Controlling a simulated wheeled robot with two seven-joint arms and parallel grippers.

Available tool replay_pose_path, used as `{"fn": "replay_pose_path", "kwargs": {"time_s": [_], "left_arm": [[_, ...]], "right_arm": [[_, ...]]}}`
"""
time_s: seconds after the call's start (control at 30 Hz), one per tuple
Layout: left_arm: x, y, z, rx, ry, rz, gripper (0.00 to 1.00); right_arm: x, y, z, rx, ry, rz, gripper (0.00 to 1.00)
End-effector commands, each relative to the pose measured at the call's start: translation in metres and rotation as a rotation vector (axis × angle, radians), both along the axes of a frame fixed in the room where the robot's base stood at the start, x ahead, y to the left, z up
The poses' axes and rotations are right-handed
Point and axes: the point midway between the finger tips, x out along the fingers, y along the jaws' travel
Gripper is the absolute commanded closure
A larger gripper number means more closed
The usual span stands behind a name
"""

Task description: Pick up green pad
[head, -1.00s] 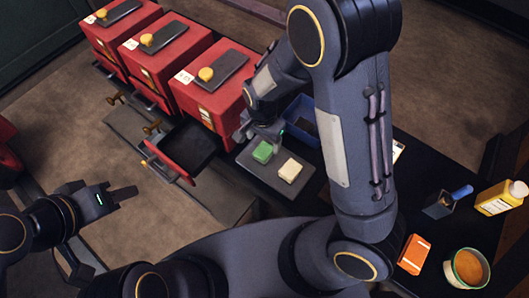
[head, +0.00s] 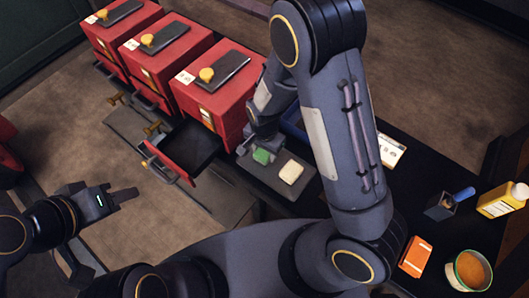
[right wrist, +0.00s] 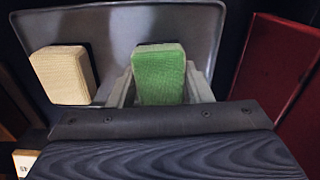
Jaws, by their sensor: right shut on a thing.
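The green pad (head: 262,156) lies on a dark grey tray (head: 272,179), beside a cream pad (head: 291,171). My right gripper (head: 258,144) is down at the tray from above, its fingers on either side of the green pad. In the right wrist view the green pad (right wrist: 159,76) sits between the two pale fingers of my right gripper (right wrist: 160,92), shut on it. The cream pad (right wrist: 63,75) is apart, to the left there. My left gripper (head: 122,196) is at the left, away from the tray and empty; its finger gap is not clear.
Three red boxes (head: 213,90) with dark lids and yellow knobs stand at the back. A red drawer (head: 172,158) is pulled out left of the tray. A blue bin is partly hidden behind my right arm. An orange box (head: 415,257), bowl (head: 468,271) and yellow bottle (head: 502,199) are at the right.

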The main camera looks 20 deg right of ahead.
Motion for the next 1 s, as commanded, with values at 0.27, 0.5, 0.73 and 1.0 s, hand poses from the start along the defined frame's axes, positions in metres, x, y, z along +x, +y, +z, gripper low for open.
{"fn": "replay_pose_path", "kwargs": {"time_s": [0.27,0.5,0.73,1.0], "left_arm": [[0.0,0.0,0.0,0.0,0.0,0.0,0.64],[0.0,0.0,0.002,0.0,0.0,0.0,0.64],[0.0,0.0,0.009,0.0,0.0,0.0,0.64],[0.0,0.0,0.022,0.0,0.0,0.0,0.64]], "right_arm": [[0.0,0.0,0.0,0.001,-0.001,0.0,0.8],[0.001,0.0,0.013,0.001,-0.003,0.001,0.8],[-0.019,0.001,0.056,0.004,-0.004,0.004,0.8],[-0.081,-0.002,0.107,0.003,-0.001,0.006,0.8]]}}
